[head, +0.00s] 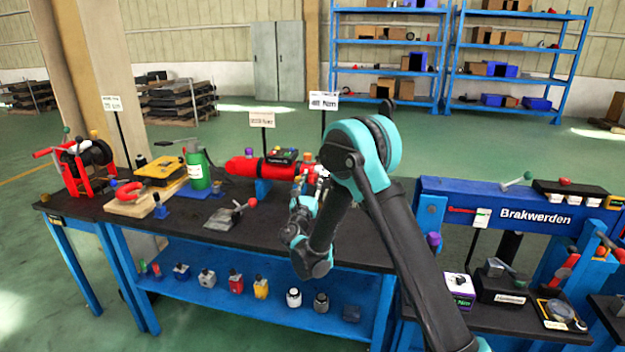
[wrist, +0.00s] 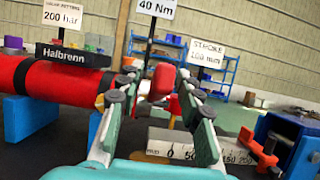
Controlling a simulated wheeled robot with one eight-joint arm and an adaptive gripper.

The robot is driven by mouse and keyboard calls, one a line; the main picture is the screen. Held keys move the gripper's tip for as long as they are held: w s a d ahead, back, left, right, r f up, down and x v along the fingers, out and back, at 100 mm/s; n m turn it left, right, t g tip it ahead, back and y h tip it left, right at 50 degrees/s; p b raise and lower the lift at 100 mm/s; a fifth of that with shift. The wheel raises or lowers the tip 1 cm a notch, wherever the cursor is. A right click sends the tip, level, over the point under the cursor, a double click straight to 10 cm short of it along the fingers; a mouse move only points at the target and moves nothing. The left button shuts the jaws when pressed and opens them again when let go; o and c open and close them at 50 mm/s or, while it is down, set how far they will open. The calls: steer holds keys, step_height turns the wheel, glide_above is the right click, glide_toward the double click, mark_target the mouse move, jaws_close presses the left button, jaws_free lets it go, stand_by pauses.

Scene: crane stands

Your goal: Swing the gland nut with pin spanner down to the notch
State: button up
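The red cylinder (head: 262,168) lies on blue supports on the dark bench. It also shows at the left of the wrist view (wrist: 45,82), with a box marked "Halbrenn" (wrist: 72,54) on top. My gripper (wrist: 160,88) is at the cylinder's right end, its two fingers apart. A rounded red piece (wrist: 161,80), perhaps the spanner's handle, shows between the fingertips; I see no clear contact on both sides. The gland nut and notch are mostly hidden behind the fingers, and my arm covers this spot in the head view.
A "40 Nm" sign (wrist: 156,8) stands behind. Tools crowd the bench's left, including a green bottle (head: 198,170).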

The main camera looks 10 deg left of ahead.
steer(key=v, duration=0.7)
steer(key=shift+s, duration=0.25)
steer(key=shift+f, duration=0.15)
